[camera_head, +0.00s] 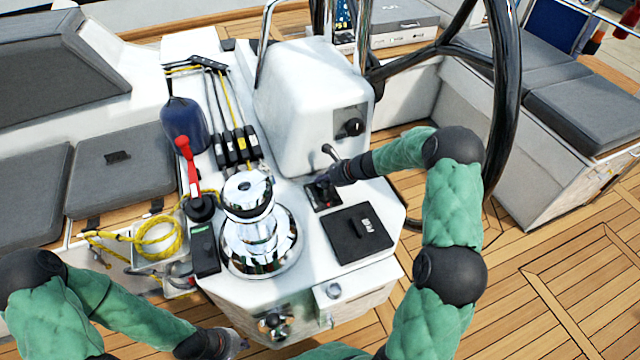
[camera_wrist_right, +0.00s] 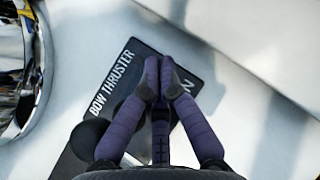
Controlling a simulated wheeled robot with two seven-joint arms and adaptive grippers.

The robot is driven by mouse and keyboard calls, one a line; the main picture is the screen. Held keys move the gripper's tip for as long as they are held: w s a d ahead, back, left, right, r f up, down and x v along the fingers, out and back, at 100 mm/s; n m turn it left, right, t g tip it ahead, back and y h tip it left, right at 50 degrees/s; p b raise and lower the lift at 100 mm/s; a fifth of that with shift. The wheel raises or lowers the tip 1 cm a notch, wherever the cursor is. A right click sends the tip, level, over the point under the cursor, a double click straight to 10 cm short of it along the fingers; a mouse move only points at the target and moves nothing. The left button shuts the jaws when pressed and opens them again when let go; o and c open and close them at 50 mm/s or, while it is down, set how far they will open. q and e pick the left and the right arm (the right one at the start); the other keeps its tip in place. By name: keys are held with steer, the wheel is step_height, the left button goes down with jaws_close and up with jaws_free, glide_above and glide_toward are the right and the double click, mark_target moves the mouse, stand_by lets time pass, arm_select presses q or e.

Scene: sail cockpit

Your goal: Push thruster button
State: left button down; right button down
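The bow thruster panel (camera_head: 323,199) is a small black plate on the white cockpit console. It also shows in the right wrist view (camera_wrist_right: 133,62), with the white words "BOW THRUSTER" along one edge. My right gripper (camera_head: 324,181) is over this panel, and in the right wrist view its fingertips (camera_wrist_right: 160,72) are together with nothing seen between them. The fingers cover the panel's middle, and I cannot pick out the button or tell whether they touch it. My left gripper (camera_head: 235,343) is low in the head view, in front of the console, far from the panel; its fingers are unclear.
A chrome winch (camera_head: 258,228) stands left of the panel, and a black square hatch (camera_head: 357,234) lies just in front of it. The black steering wheel (camera_head: 505,90) stands to the right.

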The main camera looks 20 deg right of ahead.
stand_by(0.4)
steer(key=shift+r+p, duration=0.75)
steer(key=shift+r, duration=0.05)
steer(key=shift+r, duration=0.15)
steer(key=shift+r+p, duration=2.1)
steer(key=shift+r, duration=0.3)
